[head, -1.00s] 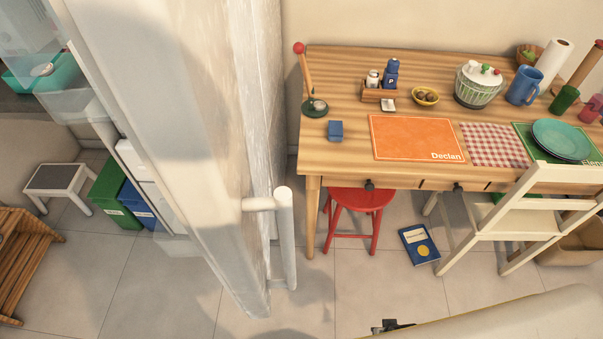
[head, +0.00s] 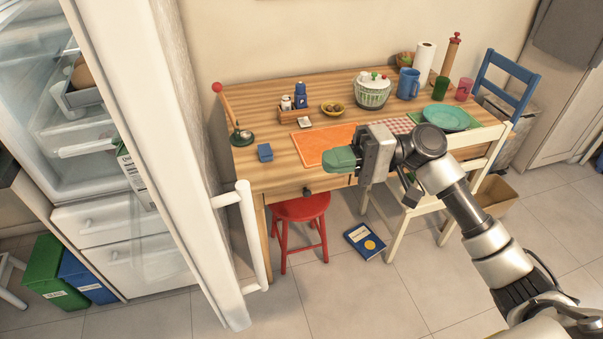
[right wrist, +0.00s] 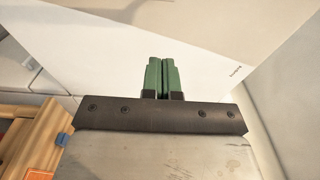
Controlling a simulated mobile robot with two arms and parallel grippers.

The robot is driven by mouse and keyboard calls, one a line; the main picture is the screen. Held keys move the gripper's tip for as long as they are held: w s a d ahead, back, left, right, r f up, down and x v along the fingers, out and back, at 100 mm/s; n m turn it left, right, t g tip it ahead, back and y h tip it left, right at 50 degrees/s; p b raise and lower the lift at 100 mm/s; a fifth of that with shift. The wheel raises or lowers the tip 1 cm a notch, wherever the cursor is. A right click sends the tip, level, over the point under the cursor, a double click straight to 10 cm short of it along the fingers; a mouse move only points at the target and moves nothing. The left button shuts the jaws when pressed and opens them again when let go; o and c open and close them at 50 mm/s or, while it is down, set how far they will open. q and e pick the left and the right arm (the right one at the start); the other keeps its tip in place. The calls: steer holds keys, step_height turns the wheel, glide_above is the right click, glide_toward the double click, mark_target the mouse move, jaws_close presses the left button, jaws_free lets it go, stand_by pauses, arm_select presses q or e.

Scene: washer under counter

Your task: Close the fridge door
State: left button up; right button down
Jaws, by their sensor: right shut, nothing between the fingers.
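The white fridge door (head: 165,150) stands open in the head view, seen nearly edge-on. Its vertical bar handle (head: 250,235) faces right, towards the table. The open fridge interior (head: 50,110) shows left of the door. My right gripper (head: 341,159), with green fingertips, is shut and empty, right of the handle and apart from it in the picture. In the right wrist view the shut green fingers (right wrist: 160,76) point at a broad white panel (right wrist: 215,55) with small dark lettering; I cannot tell the gap. My left gripper is out of view.
A wooden table (head: 285,95) with dishes and placemats stands behind my right gripper. A red stool (head: 300,211), a cream chair (head: 395,210) and a blue book (head: 365,241) are below it. Green (head: 48,270) and blue (head: 85,275) bins stand at lower left.

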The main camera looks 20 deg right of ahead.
steer(key=s+a+p, duration=0.1)
steer(key=a+p, duration=0.4)
steer(key=a, duration=0.7)
steer(key=shift+s, duration=0.4)
steer(key=shift+a, duration=0.1)
